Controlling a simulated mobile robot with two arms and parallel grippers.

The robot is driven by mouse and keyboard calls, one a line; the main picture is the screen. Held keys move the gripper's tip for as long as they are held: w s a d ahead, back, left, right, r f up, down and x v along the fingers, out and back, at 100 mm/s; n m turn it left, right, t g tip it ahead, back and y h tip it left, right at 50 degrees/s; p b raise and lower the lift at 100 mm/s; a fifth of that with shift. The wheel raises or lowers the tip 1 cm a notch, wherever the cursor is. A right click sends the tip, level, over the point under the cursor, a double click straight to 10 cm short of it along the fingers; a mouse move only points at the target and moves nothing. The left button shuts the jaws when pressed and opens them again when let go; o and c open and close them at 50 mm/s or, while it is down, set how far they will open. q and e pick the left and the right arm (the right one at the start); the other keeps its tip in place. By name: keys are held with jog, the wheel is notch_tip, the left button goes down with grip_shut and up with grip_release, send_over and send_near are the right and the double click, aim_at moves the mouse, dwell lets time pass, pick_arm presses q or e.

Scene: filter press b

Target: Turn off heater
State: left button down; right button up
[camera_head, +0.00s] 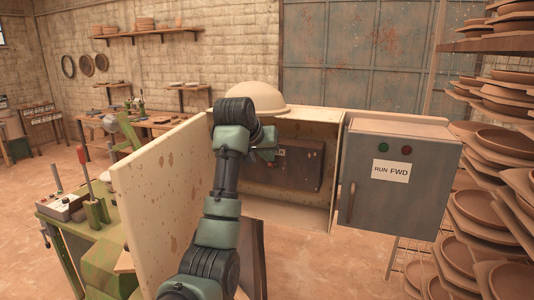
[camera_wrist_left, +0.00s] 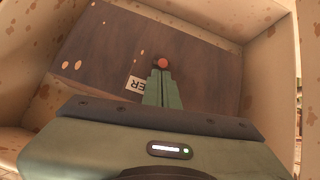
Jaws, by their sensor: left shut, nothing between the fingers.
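A brown heater panel (camera_head: 303,168) is inside an open cream cabinet (camera_head: 328,140); it also shows in the left wrist view (camera_wrist_left: 105,48). A red round button or knob (camera_wrist_left: 163,63) sits on the panel. A white label (camera_wrist_left: 134,84), partly covered so only "ER" reads, is beside the fingers. My left gripper (camera_head: 268,152) reaches into the cabinet opening. In the left wrist view its green fingers (camera_wrist_left: 162,78) are shut and empty, with their tips right by the red button; I cannot tell whether they touch it. My right gripper is not in view.
The spotted cabinet door (camera_head: 160,195) stands open left of my arm. A grey box (camera_head: 400,178) marked "RUN FWD", with green and red buttons, is at the right. A rack of clay plates (camera_head: 500,150) stands far right. A green machine (camera_head: 90,225) is at the left.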

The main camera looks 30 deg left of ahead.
aim_at(271, 167)
pick_arm(q)
jog(key=f+t+b, duration=0.1)
jog(key=t+b, duration=0.2)
jog(key=b, duration=0.3)
jog(key=s+f+t+y+b, duration=0.1)
jog(key=f+t+b, duration=0.1)
jog(key=b, duration=0.4)
jog(key=s+f+t+y+b, duration=0.1)
jog(key=t+b, duration=0.2)
jog(key=b, duration=0.4)
jog(key=shift+s+d+f+t, duration=0.25)
jog(key=shift+f+t, duration=0.05)
jog(key=shift+f, duration=0.05)
jog(key=shift+f+t+b, duration=0.1)
jog(key=shift+t+b, duration=0.2)
jog(key=shift+b, duration=0.2)
jog(key=shift+r+p, duration=0.35)
jog(key=shift+r, duration=0.1)
jog(key=shift+f, duration=0.1)
